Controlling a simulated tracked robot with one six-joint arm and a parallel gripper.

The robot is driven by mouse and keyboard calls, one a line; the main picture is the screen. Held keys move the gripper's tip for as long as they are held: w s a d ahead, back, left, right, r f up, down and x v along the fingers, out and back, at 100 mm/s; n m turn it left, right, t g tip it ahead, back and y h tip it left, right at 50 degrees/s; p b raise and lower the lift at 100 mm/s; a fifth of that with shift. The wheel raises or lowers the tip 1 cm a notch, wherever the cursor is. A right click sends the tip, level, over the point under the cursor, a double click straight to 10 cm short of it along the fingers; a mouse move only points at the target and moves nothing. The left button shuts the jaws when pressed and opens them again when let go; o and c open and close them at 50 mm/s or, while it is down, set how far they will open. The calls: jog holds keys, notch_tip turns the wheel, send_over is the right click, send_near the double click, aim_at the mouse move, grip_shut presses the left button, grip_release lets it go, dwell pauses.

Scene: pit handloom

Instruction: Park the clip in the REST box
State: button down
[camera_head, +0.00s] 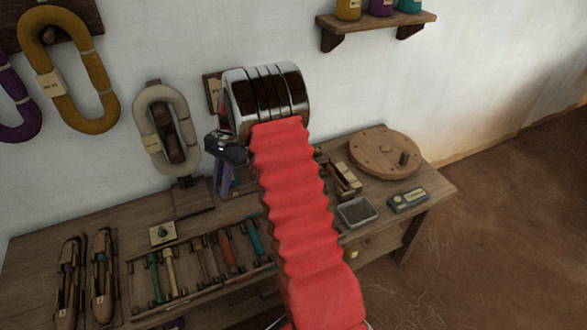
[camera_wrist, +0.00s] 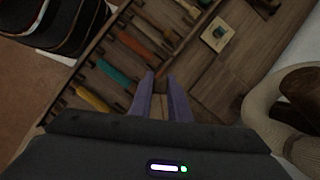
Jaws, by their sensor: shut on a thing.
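My gripper (camera_head: 224,190) hangs over the back middle of the wooden bench, its purple fingers pointing down. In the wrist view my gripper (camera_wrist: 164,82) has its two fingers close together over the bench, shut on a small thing. That thing is almost wholly hidden between the fingers; I take it for the clip, which I see nowhere else. A small open grey tray (camera_head: 357,212) sits on the bench to the right of my arm. No REST label can be read in either view, so I cannot tell which box is the REST one.
A rack of coloured bobbins (camera_head: 200,262) lies along the bench front, with two wooden shuttles (camera_head: 102,275) to its left. A small square plate (camera_head: 163,234) lies behind it. A round wooden disc (camera_head: 385,152) and a teal device (camera_head: 408,200) are on the right. Yarn hanks (camera_head: 150,120) hang behind.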

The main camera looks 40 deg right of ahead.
jog(key=s+d+f+m+t+h, duration=0.2)
jog(key=d+m+h, duration=0.1)
jog(key=d+m, duration=0.9)
jog(key=s+d+f+m+t+h, duration=0.2)
jog(key=s+d+m+t, duration=0.1)
jog(key=d+m, duration=0.9)
jog(key=shift+s+d+f+t+h, duration=0.15)
jog(key=shift+d+f+t+h, duration=0.15)
jog(key=shift+d+h, duration=0.15)
jog(key=shift+f, duration=0.1)
jog(key=shift+f, duration=4.15)
jog(key=c, duration=1.6)
grip_release()
jog(key=shift+o, duration=0.6)
